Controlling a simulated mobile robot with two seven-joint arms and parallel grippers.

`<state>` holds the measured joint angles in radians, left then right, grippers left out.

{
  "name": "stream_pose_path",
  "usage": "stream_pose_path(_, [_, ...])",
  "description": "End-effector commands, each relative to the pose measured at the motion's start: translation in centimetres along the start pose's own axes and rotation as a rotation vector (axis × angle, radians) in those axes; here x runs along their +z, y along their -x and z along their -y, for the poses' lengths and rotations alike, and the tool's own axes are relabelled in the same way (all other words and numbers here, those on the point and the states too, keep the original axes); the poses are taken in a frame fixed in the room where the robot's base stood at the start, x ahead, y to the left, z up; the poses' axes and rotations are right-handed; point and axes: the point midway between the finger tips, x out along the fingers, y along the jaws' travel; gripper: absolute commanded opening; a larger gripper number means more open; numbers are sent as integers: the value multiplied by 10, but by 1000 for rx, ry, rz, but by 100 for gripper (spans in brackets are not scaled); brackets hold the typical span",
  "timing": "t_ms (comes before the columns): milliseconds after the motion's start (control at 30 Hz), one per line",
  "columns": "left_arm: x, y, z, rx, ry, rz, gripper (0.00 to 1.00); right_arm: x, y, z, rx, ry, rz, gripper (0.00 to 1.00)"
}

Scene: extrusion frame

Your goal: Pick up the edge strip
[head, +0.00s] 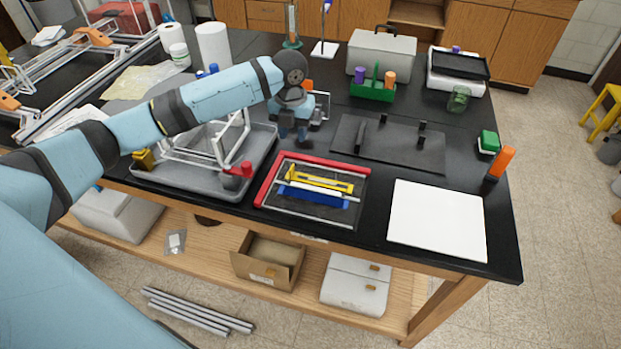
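A dark mat (349,216) near the table's front holds several long thin pieces. A red strip (320,160) runs along its back and left edges. A yellow piece (322,181), a thin white strip (318,191) and a blue piece (312,197) lie across its middle. I cannot tell for certain which piece is the edge strip. My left gripper (293,136) points down behind the mat, beside the grey tray. Its two dark fingers look apart, with nothing visible between them. My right gripper is not in view.
A grey tray (187,184) with a white frame (205,150) stands left of the mat. A dark plate (350,134) with upright pegs lies behind right. A white board (437,220) lies to the right. An orange upright piece (500,161) stands at the right edge.

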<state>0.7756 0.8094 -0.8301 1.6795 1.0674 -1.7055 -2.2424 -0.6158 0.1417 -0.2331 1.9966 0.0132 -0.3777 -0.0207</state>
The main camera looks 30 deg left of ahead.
Motion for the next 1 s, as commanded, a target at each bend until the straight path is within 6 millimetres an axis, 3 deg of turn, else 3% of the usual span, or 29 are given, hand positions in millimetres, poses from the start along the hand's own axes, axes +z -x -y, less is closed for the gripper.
stream_pose_path(133, [6,-3,-7,7,-32,-8,36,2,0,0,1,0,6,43])
stream_pose_path(500, [6,-69,-7,6,-32,-7,36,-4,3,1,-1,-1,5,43])
stream_pose_path(767, [6,-89,-8,6,-31,-7,36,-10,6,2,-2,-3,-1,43])
stream_pose_path(1000, [7,-124,-11,6,-32,-6,36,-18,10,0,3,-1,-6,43])
